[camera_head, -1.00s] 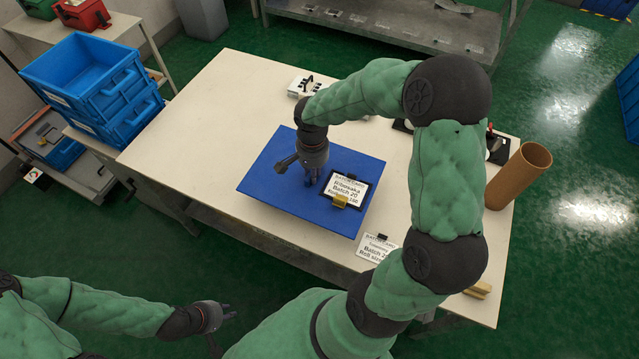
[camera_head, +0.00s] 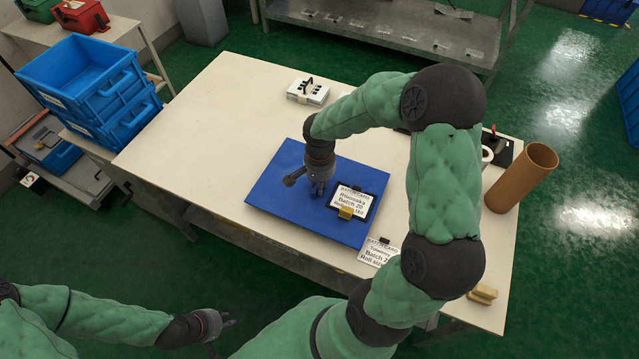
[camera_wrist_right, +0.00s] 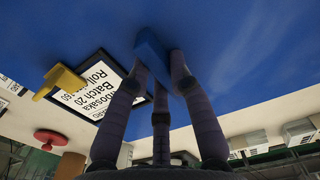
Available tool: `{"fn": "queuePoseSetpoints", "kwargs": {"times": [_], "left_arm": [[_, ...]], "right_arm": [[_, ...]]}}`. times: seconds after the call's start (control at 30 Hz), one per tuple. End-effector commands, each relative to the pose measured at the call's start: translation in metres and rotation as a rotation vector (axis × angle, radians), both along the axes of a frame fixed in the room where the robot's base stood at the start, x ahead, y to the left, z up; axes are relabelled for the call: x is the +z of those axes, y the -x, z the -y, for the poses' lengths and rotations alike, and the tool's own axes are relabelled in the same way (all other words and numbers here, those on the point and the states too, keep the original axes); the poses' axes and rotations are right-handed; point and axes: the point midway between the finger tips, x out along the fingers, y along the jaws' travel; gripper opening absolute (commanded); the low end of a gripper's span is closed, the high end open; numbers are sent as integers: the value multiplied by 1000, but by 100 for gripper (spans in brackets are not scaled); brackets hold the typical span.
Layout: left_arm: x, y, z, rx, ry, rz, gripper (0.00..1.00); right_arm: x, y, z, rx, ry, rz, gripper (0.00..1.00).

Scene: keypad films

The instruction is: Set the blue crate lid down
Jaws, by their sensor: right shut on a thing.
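The blue crate lid (camera_head: 275,190) is a flat blue panel over the near middle of the table (camera_head: 210,130). I cannot tell whether its underside touches the tabletop. My right gripper (camera_head: 319,189) points down at the lid's middle. In the right wrist view its fingers (camera_wrist_right: 160,65) are closed around a blue grip piece on the lid (camera_wrist_right: 235,50). A framed batch card (camera_head: 350,197) with a yellow clip (camera_head: 346,213) lies on the lid, right of the gripper. My left gripper (camera_head: 224,328) is empty, fingers apart, off the table's near side.
A second card (camera_head: 379,252) lies close to the lid's near right edge. A white box (camera_head: 308,91) stands at the back, a brown tube (camera_head: 522,178) at the right, and a yellowish block (camera_head: 482,293) at the near right corner. Blue crates (camera_head: 90,85) are stacked left. The table's left part is clear.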

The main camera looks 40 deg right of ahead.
Motion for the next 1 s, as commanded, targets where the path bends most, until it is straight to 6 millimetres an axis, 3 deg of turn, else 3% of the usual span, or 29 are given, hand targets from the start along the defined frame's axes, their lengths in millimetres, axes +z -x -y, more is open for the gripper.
{"fn": "queuePoseSetpoints", "kwargs": {"times": [0.17,0.2,0.27,0.3,0.77,1.0], "left_arm": [[-6,0,0,0,0,0,22],[-6,0,0,0,0,0,22],[-5,0,0,0,0,0,22],[-5,0,0,0,0,0,22],[2,0,0,0,0,0,22],[23,0,0,0,0,0,22]], "right_arm": [[-5,0,0,0,0,1,0],[-6,0,0,0,0,0,24],[-5,0,0,0,0,0,41],[-5,0,0,0,0,0,45],[2,0,0,0,0,0,45],[47,-1,1,-2,2,5,45]]}}
